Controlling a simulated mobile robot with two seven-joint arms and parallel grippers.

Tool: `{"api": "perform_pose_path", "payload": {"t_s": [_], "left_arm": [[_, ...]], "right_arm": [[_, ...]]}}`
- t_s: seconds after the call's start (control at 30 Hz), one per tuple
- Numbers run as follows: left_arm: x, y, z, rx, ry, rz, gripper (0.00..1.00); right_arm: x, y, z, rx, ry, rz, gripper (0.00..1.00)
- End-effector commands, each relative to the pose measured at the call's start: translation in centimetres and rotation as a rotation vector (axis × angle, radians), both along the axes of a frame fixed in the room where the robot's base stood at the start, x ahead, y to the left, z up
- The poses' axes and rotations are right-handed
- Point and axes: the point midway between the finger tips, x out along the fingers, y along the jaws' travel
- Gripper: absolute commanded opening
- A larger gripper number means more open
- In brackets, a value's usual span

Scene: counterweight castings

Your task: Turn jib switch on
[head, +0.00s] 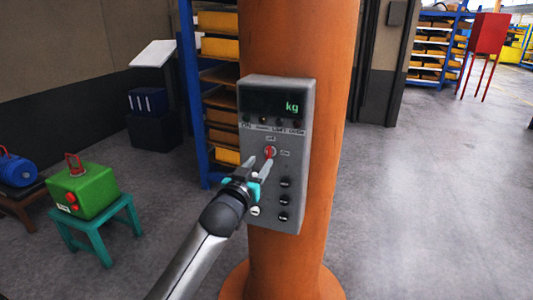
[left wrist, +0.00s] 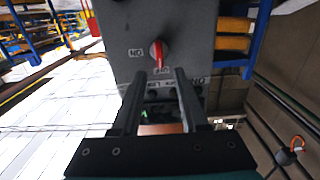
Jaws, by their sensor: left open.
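The jib switch is a red rotary knob (head: 270,152) on a grey control box (head: 300,130) fixed to an orange column. It also shows in the left wrist view (left wrist: 157,50), where the picture is upside down. Its red handle stands upright, in line with the OFF label; the ON label is to its side. My left gripper (head: 259,165) is open, with its fingertips just below the knob in the head view. In the left wrist view its two fingers (left wrist: 157,74) point toward the knob, one to each side of its line; contact cannot be told. My right gripper is not in view.
The box has a display (head: 275,104) reading "kg" and several black buttons (head: 284,200) below the knob. The orange column (head: 335,150) stands behind it. A green box (head: 82,190) sits on a teal stool (head: 103,225) at left. The floor at right is clear.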

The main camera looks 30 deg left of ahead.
Motion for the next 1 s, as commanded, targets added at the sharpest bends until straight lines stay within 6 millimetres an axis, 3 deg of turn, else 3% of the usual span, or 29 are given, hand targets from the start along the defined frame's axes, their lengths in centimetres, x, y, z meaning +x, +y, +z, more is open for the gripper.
{"api": "perform_pose_path", "payload": {"t_s": [0.2,0.5,0.93,1.0], "left_arm": [[3.0,0.7,0.1,0.001,-0.001,0.0,0.44],[5.7,1.4,0.0,0.001,0.001,0.0,0.44],[6.2,1.5,0.0,0.001,0.0,0.0,0.44],[6.2,1.5,0.0,0.001,0.0,0.0,0.37]], "right_arm": [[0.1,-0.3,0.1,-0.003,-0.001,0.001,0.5],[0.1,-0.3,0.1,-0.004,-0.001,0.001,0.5],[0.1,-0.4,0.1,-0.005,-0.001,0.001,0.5],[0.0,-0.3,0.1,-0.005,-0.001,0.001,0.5]]}}
